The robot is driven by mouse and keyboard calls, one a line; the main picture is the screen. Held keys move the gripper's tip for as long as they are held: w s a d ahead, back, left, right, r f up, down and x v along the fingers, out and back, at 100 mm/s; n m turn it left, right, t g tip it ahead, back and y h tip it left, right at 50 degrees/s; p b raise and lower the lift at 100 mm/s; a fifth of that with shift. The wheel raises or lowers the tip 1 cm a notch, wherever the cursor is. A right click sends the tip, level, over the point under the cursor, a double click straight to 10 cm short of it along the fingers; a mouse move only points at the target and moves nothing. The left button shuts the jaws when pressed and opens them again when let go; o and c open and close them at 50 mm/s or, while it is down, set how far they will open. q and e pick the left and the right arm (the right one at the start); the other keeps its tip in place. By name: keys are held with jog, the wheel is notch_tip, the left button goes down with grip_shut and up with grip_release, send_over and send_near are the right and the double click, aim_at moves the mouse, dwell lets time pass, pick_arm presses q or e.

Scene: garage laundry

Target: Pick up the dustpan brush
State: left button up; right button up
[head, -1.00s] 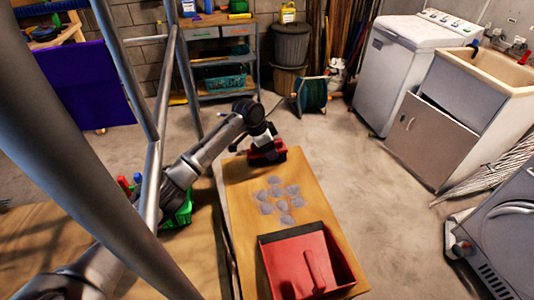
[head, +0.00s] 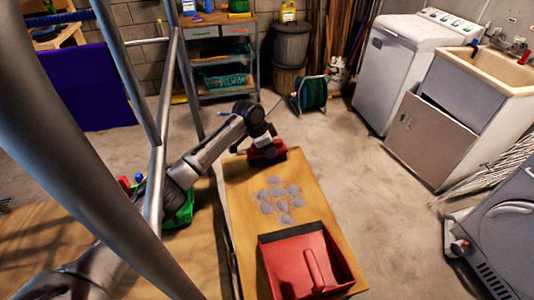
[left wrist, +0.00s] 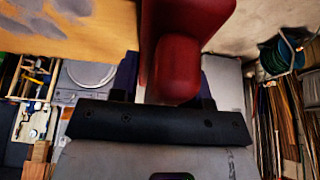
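The dustpan brush (head: 267,154) is red and sits at the far end of the tan board, partly covered by my left gripper. My left gripper (head: 264,145) is right over it. In the left wrist view the brush's red handle (left wrist: 177,70) reaches down close to the dark palm of my left gripper (left wrist: 165,100), between the finger bases. The fingertips are hidden, so whether they press on the handle does not show. The red dustpan (head: 303,265) lies at the near end of the board. My right gripper is out of view.
Several grey debris patches (head: 279,200) lie on the tan board (head: 241,185) between brush and dustpan. A green crate (head: 181,209) with bottles stands left of it, behind a metal post. A hose reel (head: 311,95) stands beyond.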

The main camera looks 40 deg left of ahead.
pick_arm(q)
jog(key=c, duration=0.5)
jog(key=shift+o, duration=0.2)
jog(key=shift+b, duration=0.75)
notch_tip(320, 180, up, 5)
jog(key=p, duration=0.2)
jog(key=shift+d+r+p, duration=0.15)
jog(key=shift+p, duration=0.15)
jog(key=s+d+r+p, duration=0.3)
jog(key=d+r, duration=0.3)
jog(key=d, duration=0.4)
jog(key=s+d+f+n+t+y+b, duration=0.1)
jog(key=s+d+n+b, duration=0.4)
jog(key=s+d, duration=0.6)
jog(key=s+f+n+y, duration=0.1)
jog(key=s+n, duration=0.1)
jog(key=s, duration=0.1)
jog(key=shift+s+d+f+b, duration=0.25)
jog(key=shift+s+d+b, duration=0.05)
jog(key=shift+s+d, duration=0.1)
